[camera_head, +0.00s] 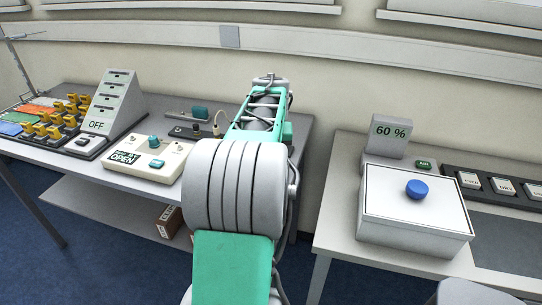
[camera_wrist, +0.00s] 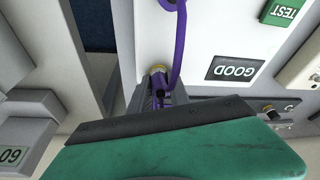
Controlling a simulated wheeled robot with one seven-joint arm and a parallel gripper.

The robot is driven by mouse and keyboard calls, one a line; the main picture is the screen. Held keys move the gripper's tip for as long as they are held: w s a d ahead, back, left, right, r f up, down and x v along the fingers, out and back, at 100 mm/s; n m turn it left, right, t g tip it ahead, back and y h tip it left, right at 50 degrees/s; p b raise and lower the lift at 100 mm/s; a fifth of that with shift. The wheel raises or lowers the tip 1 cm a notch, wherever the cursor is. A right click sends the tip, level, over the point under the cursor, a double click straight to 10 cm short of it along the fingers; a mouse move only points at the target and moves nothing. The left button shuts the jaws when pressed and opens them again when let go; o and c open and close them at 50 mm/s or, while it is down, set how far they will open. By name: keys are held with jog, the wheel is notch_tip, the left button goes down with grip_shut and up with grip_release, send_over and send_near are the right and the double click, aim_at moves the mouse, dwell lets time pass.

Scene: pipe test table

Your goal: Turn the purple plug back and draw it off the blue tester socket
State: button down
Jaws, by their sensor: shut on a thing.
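In the wrist view, the purple plug (camera_wrist: 159,83) shows as a small purple piece at the edge of a white tester box (camera_wrist: 210,40). Its purple cable (camera_wrist: 179,40) loops up to the top of the picture. My gripper (camera_wrist: 160,94) is shut on the plug, its grey fingers partly hidden by my wrist housing. The tester's display (camera_wrist: 235,68) reads GOOD, and a green TEST button (camera_wrist: 279,12) lies at the upper right. I cannot make out a blue socket. In the head view my arm hides the gripper and plug.
In the head view, a cream box reading OPEN (camera_head: 136,160) and a sloped grey unit marked OFF (camera_head: 115,105) stand left of my arm. A white box with a blue knob (camera_head: 417,189) and a 60 % display (camera_head: 390,134) stand on the right table. A gap separates the tables.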

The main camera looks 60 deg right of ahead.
jog(key=n, duration=0.1)
jog(key=n+p, duration=0.1)
jog(key=shift+s+r+n+t+y, duration=0.1)
jog(key=shift+r+n+t+y, duration=0.05)
jog(key=shift+n+t+y, duration=0.15)
jog(key=shift+n, duration=0.5)
jog(key=shift+r+p, duration=1.15)
jog(key=shift+r, duration=0.05)
jog(key=shift+r, duration=0.1)
jog(key=shift+r+p, duration=2.4)
jog(key=shift+r, duration=0.5)
